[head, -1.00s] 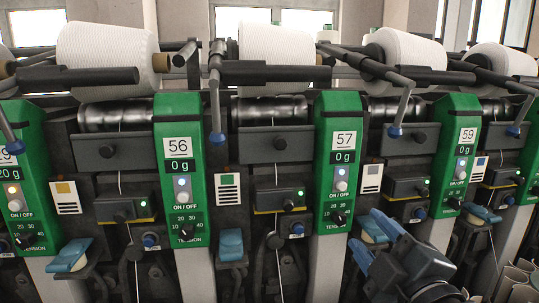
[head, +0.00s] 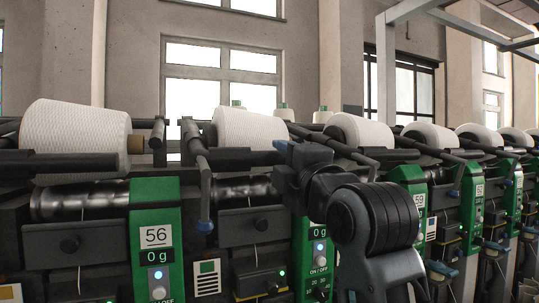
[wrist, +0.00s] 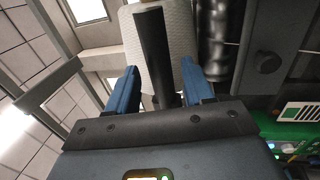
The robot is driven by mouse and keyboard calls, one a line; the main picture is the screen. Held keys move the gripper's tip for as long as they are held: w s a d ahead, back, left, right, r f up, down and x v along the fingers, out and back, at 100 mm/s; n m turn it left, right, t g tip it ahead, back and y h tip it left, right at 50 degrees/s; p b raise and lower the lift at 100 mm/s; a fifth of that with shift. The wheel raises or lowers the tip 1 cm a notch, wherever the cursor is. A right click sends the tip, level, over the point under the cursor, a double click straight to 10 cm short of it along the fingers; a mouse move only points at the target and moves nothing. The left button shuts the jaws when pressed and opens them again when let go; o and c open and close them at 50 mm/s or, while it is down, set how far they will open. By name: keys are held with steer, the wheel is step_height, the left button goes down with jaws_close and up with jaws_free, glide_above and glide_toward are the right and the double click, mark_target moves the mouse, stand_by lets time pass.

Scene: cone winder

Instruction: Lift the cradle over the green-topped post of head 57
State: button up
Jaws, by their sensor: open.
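The green-topped post (head: 319,250) of head 57 stands right of the post marked 56. My arm covers its upper part and number. My gripper (head: 283,148) is at bar height, above the post. In the wrist view the open blue fingers (wrist: 160,66) lie on either side of the dark bar (wrist: 150,35), with gaps visible. The cone (wrist: 180,40) shows behind the bar. Contact cannot be told.
The post of head 56 (head: 155,240), another cone (head: 250,128) and a blue-knobbed lever (head: 205,226) are to the left. A dark drum (wrist: 215,45) is beside the bar in the wrist view.

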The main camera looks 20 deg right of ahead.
steer(key=shift+w+r+p, duration=0.2)
steer(key=shift+w+r, duration=0.05)
steer(key=shift+w, duration=0.95)
steer(key=shift+w+r+p, duration=0.15)
steer(key=shift+w+r, duration=0.1)
steer(key=shift+w, duration=0.95)
jaws_close()
